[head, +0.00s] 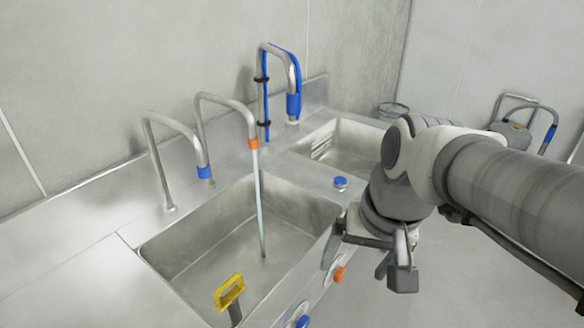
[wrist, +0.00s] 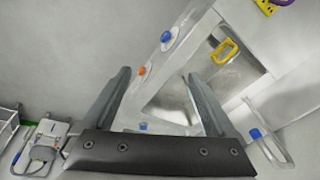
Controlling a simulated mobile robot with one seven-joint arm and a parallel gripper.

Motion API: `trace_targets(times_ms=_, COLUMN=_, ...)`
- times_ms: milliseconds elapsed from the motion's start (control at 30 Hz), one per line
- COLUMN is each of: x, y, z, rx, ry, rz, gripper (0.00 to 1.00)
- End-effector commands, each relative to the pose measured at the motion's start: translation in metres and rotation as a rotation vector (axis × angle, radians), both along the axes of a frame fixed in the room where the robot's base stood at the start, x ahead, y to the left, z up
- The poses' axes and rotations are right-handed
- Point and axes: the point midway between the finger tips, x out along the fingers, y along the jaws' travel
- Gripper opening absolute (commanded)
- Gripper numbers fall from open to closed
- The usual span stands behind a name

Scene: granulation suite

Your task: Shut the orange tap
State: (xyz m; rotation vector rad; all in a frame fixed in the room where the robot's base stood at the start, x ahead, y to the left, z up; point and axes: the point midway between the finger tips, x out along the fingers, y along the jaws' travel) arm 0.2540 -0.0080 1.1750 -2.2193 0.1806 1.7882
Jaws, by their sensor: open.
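The orange-tipped tap (head: 253,143) stands behind the left sink basin, and a stream of water (head: 261,205) runs from it into the basin. An orange knob (head: 339,274) sits on the sink's front face; it also shows in the wrist view (wrist: 141,70), between the finger lines and nearer the left finger. My gripper (head: 357,262) is open and empty, beside the front of the sink and close to the orange knob. In the wrist view its two fingers (wrist: 158,77) are spread apart. I cannot tell the exact gap to the knob; no contact shows.
A blue knob (head: 303,321) is on the front face, left of the orange one. A blue button-like knob (head: 340,182) sits on the sink top. Blue-tipped spouts (head: 203,171) stand behind the sink. A yellow handle (head: 230,292) rises in the left basin.

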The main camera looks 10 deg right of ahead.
Motion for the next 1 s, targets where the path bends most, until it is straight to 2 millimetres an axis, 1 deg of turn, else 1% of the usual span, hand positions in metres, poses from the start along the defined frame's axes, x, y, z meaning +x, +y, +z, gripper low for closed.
trace_targets(times_ms=33, x=0.003, y=-0.003, z=-0.016, rx=0.031, ry=0.056, rz=-0.050, gripper=0.92)
trace_targets(times_ms=267, x=0.012, y=-0.011, z=-0.063, rx=0.199, ry=0.294, rz=-0.306, gripper=0.92)
trace_targets(times_ms=400, x=0.024, y=-0.015, z=-0.093, rx=0.336, ry=0.427, rz=-0.517, gripper=0.92)
trace_targets(times_ms=567, x=0.040, y=-0.023, z=-0.126, rx=0.498, ry=0.573, rz=-0.754, gripper=0.92)
trace_targets(times_ms=767, x=0.062, y=-0.040, z=-0.167, rx=0.705, ry=0.750, rz=-1.035, gripper=0.92)
trace_targets(times_ms=867, x=0.073, y=-0.051, z=-0.187, rx=0.813, ry=0.837, rz=-1.167, gripper=0.92)
trace_targets(times_ms=1000, x=0.088, y=-0.072, z=-0.218, rx=0.969, ry=0.956, rz=-1.343, gripper=0.92)
